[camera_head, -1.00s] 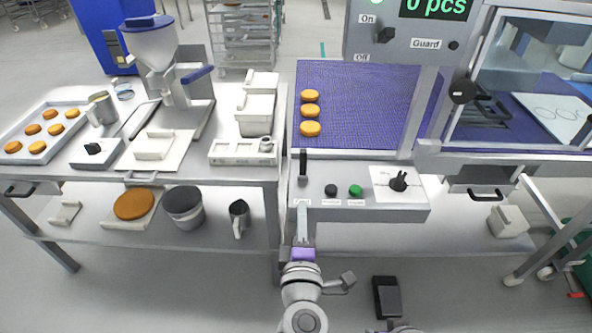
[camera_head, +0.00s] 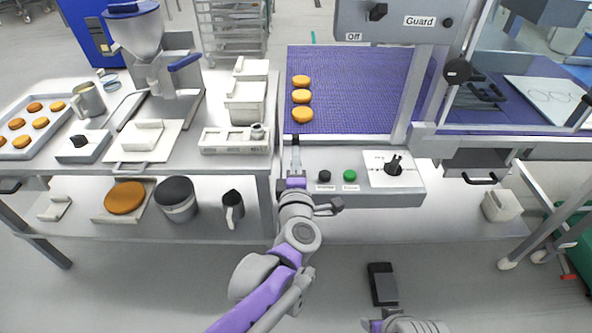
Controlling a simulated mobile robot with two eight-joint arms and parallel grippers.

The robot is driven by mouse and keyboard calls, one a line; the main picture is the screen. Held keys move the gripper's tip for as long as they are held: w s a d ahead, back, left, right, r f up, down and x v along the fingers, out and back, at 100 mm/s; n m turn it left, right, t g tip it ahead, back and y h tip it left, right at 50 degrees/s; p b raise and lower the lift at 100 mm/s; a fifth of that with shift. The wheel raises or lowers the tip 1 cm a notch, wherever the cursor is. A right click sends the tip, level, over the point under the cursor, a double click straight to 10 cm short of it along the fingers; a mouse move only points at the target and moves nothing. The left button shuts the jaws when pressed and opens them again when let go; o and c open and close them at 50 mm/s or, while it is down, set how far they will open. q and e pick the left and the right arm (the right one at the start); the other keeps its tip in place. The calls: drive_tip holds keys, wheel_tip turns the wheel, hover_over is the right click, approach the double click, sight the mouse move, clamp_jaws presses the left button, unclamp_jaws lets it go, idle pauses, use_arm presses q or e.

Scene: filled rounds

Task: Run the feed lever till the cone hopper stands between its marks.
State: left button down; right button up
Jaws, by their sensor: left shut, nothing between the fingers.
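The cone hopper (camera_head: 137,36) is a white cone with a blue rim, on the dosing machine at the upper left. I cannot make out its marks or how full it is. The feed lever (camera_head: 295,139) is a dark upright lever at the left end of the grey control panel, mostly hidden by my left gripper. My left gripper (camera_head: 295,158) is shut with nothing held, its fingers directly in front of the lever. I cannot tell whether they touch it.
Black and green buttons (camera_head: 350,176) and a rotary knob (camera_head: 394,166) sit right of the lever. Several orange rounds (camera_head: 301,97) lie on the purple belt (camera_head: 362,80). A tray of rounds (camera_head: 51,140) is far left. A black pedal (camera_head: 382,284) lies on the floor.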

sight(296, 142)
use_arm(q)
drive_tip(key=shift+w, duration=0.25)
drive_tip(key=shift+w+r, duration=0.25)
drive_tip(key=shift+w, duration=0.05)
drive_tip(key=shift+w+r+p, duration=0.25)
drive_tip(key=shift+w+p, duration=0.3)
drive_tip(key=shift+p, duration=0.15)
drive_tip(key=shift+w+r+p, duration=0.15)
drive_tip(key=shift+w+p, duration=0.3)
drive_tip(key=shift+w, duration=0.75)
drive_tip(key=shift+w+r, duration=0.1)
